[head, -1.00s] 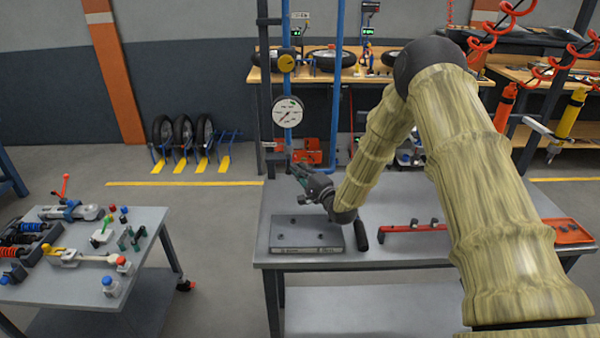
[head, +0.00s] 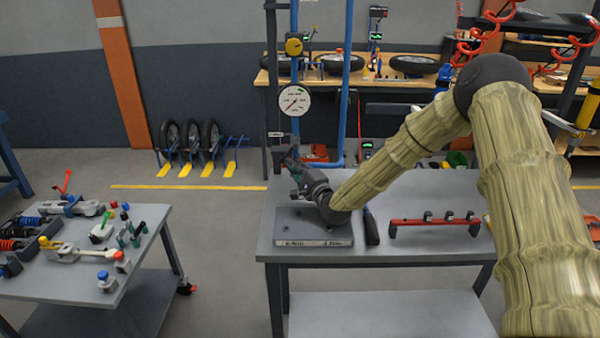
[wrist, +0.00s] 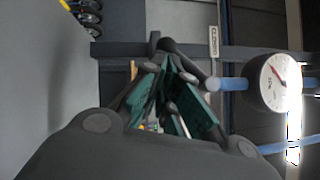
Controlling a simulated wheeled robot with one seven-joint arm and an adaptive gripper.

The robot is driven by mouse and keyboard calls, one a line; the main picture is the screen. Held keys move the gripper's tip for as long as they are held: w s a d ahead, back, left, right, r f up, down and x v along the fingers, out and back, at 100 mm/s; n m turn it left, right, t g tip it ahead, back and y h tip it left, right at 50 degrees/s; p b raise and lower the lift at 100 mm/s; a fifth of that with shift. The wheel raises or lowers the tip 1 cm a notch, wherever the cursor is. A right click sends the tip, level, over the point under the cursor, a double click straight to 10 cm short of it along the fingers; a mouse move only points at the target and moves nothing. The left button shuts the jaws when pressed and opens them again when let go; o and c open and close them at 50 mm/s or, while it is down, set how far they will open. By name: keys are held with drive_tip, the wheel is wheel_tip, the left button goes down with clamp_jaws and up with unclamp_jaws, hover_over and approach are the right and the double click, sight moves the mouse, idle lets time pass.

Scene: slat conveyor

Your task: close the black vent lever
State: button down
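The black vent lever (wrist: 184,58) appears in the wrist view as a dark bar with a rounded end. It slants from a fitting on the blue pipe, below the CLOSED label (wrist: 213,42). My gripper (wrist: 167,70), with green finger pads, is just in front of it. A gap shows between the pads, so the gripper looks partly open. I cannot tell whether a finger touches the lever. In the head view my gripper (head: 291,162) is beside the lower pipework, and the lever cannot be made out clearly behind it.
A pressure gauge (head: 295,101) is on the blue pipe and also shows in the wrist view (wrist: 272,81). Below my arm is a grey bench (head: 420,249) with a plate (head: 290,239) and a red handle bar (head: 435,221). A cluttered cart (head: 70,278) stands at left.

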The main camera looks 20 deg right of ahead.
drive_tip(key=a+b, duration=0.1)
drive_tip(key=b, duration=0.1)
drive_tip(key=w+a+b, duration=0.1)
drive_tip(key=b, duration=0.1)
drive_tip(key=a+b, duration=0.2)
drive_tip(key=shift+w+r, duration=0.3)
drive_tip(key=shift+r, duration=0.05)
drive_tip(key=shift+s+d+r+m+b, duration=0.1)
drive_tip(key=shift+s+r+m+b, duration=0.1)
drive_tip(key=shift+r+m+b, duration=0.35)
drive_tip(key=shift+w+t+b, duration=0.1)
drive_tip(key=shift+t+b, duration=0.2)
drive_tip(key=shift+t, duration=0.1)
drive_tip(key=shift+r+m, duration=0.15)
drive_tip(key=shift+m, duration=0.1)
idle(0.4)
approach(282, 160)
drive_tip(key=s, duration=0.1)
drive_tip(key=s+r, duration=0.2)
drive_tip(key=shift+s+d+r, duration=0.1)
drive_tip(key=shift+s+d, duration=0.15)
idle(0.5)
